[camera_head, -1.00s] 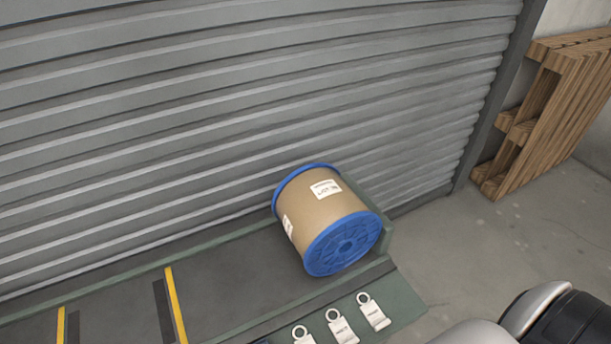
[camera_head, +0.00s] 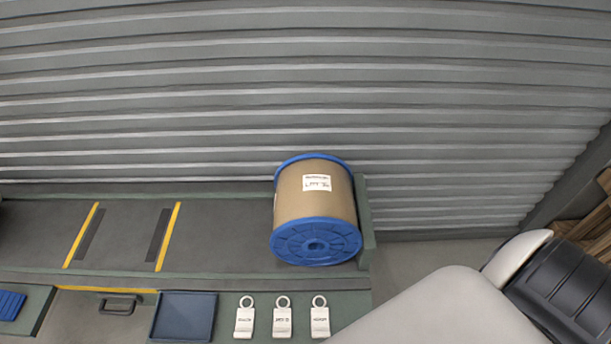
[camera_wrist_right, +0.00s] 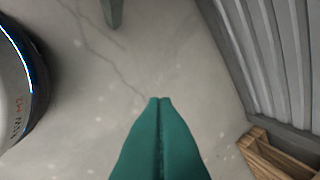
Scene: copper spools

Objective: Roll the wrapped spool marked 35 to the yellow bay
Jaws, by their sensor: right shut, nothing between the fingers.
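A spool wrapped in brown paper with blue end flanges (camera_head: 316,195) lies on its side at the right end of the bench's channel (camera_head: 240,235), against the end stop. Its white label is too small to read surely. Two yellow lines with dark strips beside them mark a bay (camera_head: 122,240) to the left of the spool, and the bay is empty. My right gripper (camera_wrist_right: 161,99) is shut and empty in the right wrist view, over bare floor and apart from the spool. My right arm shows at the lower right of the head view. My left gripper is not in view.
White tags with rings (camera_head: 282,318) lie on the bench front beside a dark blue tray (camera_head: 184,316). A drawer handle (camera_head: 117,306) is farther left. A ribbed shutter (camera_head: 300,90) stands behind. A wooden pallet (camera_head: 592,226) is at the right. The channel between bay and spool is clear.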

